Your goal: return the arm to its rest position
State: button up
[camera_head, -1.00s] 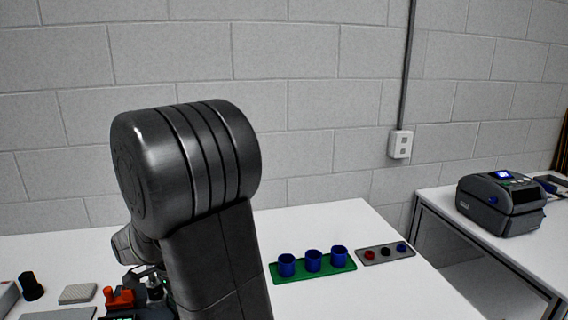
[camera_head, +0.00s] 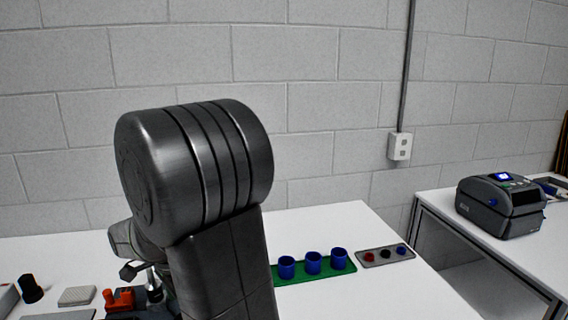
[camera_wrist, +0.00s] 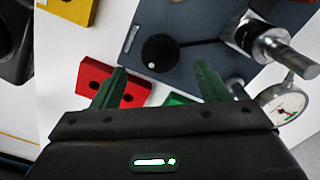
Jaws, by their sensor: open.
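My gripper (camera_wrist: 160,82) shows in the wrist view with its two green fingers apart and nothing held between them. Beyond the fingertips are a dark grey plate (camera_wrist: 190,25) with a round black knob (camera_wrist: 160,52) and a red block (camera_wrist: 112,86) with holes. The left finger overlaps the red block in the picture; I cannot tell the height above it. In the head view my arm is bent, with a large dark joint in front, and it hides most of the gripper.
A dial gauge (camera_wrist: 287,103) and a metal cylinder (camera_wrist: 272,46) are right of the fingers. In the head view, a green tray (camera_head: 314,275) with three blue cups and a grey tray (camera_head: 386,257) stand right of the arm. A label printer (camera_head: 500,207) is on another table.

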notch_tip(320, 180, down, 6)
jog(key=shift+r, duration=0.25)
jog(key=shift+r+n, duration=0.2)
jog(key=shift+n, duration=0.3)
jog(key=n, duration=1.4)
jog(key=shift+n+p, duration=0.3)
jog(key=shift+n, duration=0.1)
jog(key=n, duration=0.5)
